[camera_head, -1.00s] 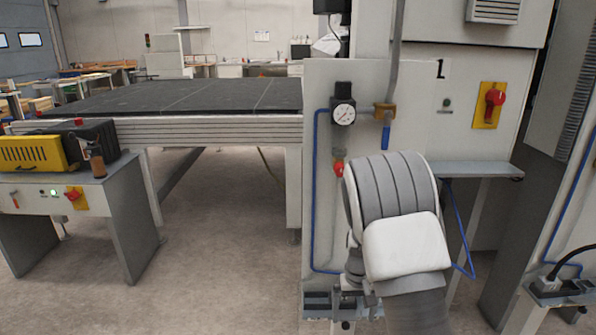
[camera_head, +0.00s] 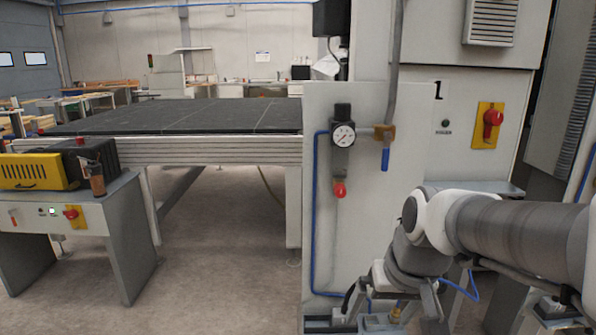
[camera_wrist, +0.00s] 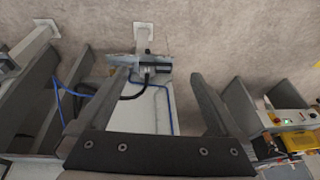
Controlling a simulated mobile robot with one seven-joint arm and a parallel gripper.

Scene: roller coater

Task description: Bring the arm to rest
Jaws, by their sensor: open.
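My arm reaches in from the right edge in the head view and bends down at the wrist. My gripper (camera_head: 402,302) points downward beside the lower part of the grey machine panel (camera_head: 375,235). In the wrist view my gripper (camera_wrist: 158,80) shows two dark fingers spread wide apart, with nothing held between them. Beyond the fingertips a grey fitting with a dark cable (camera_wrist: 150,66) is seen near the panel's foot. I cannot tell how far the fingertips are from it.
The panel carries a pressure gauge (camera_head: 343,134), a red knob (camera_head: 340,190) and a blue valve lever (camera_head: 386,159). A red switch (camera_head: 492,118) is on the cabinet. The dark-topped table (camera_head: 190,117) and a side stand (camera_head: 110,210) are left. Floor (camera_head: 225,235) between them is clear.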

